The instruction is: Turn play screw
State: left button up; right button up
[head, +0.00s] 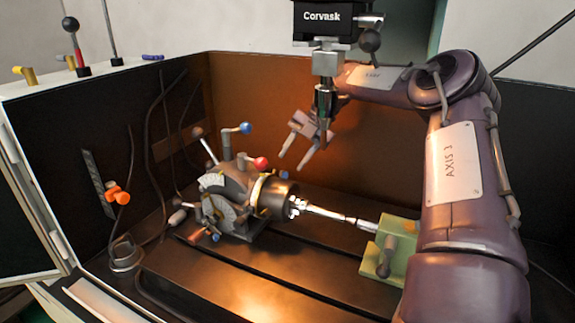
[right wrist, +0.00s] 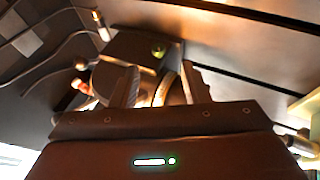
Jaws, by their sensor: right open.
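The indexing chuck (head: 240,190) is a dark metal unit with a silver graduated plate, levers and a chuck on its right side. It carries a blue-knobbed handle (head: 246,128), a red knob (head: 261,162) and a small blue knob (head: 215,238). I cannot tell which part is the play screw. My right gripper (head: 293,165) is open and empty above and right of the chuck, apart from it in the head view. In the right wrist view its fingers (right wrist: 160,80) point towards the chuck unit (right wrist: 145,48). My left gripper is not in view.
A shiny bar (head: 332,213) runs from the chuck to a green tailstock (head: 392,247). A black Corvask machine head (head: 325,20) hangs above. Dark enclosure walls with hanging cables stand left. The slotted bed (head: 200,285) is clear in front.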

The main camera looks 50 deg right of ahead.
jog(key=s+d+f+t+p, duration=0.1)
jog(key=s+d+t+p, duration=0.2)
jog(key=s+d+p, duration=0.25)
pick_arm(q)
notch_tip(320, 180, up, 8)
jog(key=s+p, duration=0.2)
jog(key=p, duration=0.1)
pick_arm(e)
jog(key=a+f+t+y, duration=0.1)
jog(key=a, duration=0.1)
jog(key=w+a+f+n+t+y, duration=0.1)
jog(key=a, duration=0.1)
jog(key=w+a+f+t+b, duration=0.1)
jog(key=f, duration=0.1)
jog(key=shift+w+a+n+y, duration=0.2)
jog(key=shift+a+n+y, duration=0.1)
jog(key=shift+a+y, duration=0.1)
jog(key=b+x, duration=0.4)
jog(key=x, duration=0.1)
jog(key=shift+w+f, duration=0.15)
jog(key=shift+f, duration=0.15)
jog(key=shift+w+a+b, duration=0.3)
jog(key=shift+a+b, duration=0.05)
jog(key=shift+b, duration=0.35)
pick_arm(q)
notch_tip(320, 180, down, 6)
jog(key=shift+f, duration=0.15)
pick_arm(e)
jog(key=shift+a, duration=0.1)
